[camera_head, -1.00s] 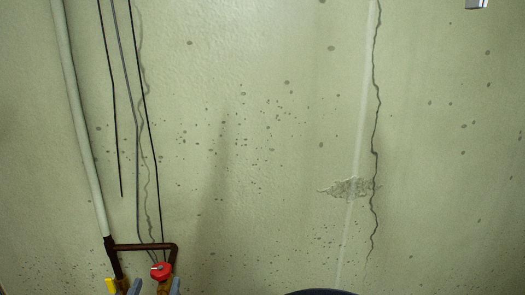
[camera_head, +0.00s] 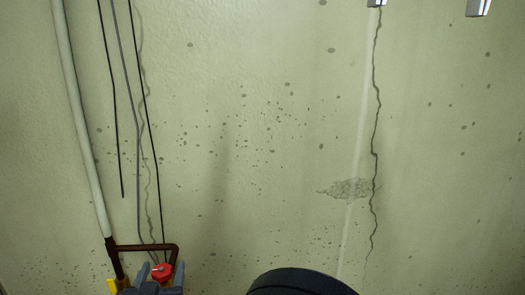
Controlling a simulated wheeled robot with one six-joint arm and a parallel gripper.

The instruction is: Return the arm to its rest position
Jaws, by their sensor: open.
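My gripper (camera_head: 160,274) shows at the bottom left as grey parts, with two fingers spread apart and the grey body below them cut by the lower edge. A red valve handle (camera_head: 161,271) shows between the fingers in the picture. I see no grip on it, but I cannot tell the depth gap between them. A dark rounded part at the bottom centre (camera_head: 300,283) looks like a link of my arm. The rest of the arm is out of view.
A brown pipe (camera_head: 145,247), a yellow handle (camera_head: 112,286) and a pale vertical pipe (camera_head: 80,130) stand at the left by the cracked green wall (camera_head: 260,130). Two small metallic pieces (camera_head: 478,6) poke in at the top right; I cannot tell what they are.

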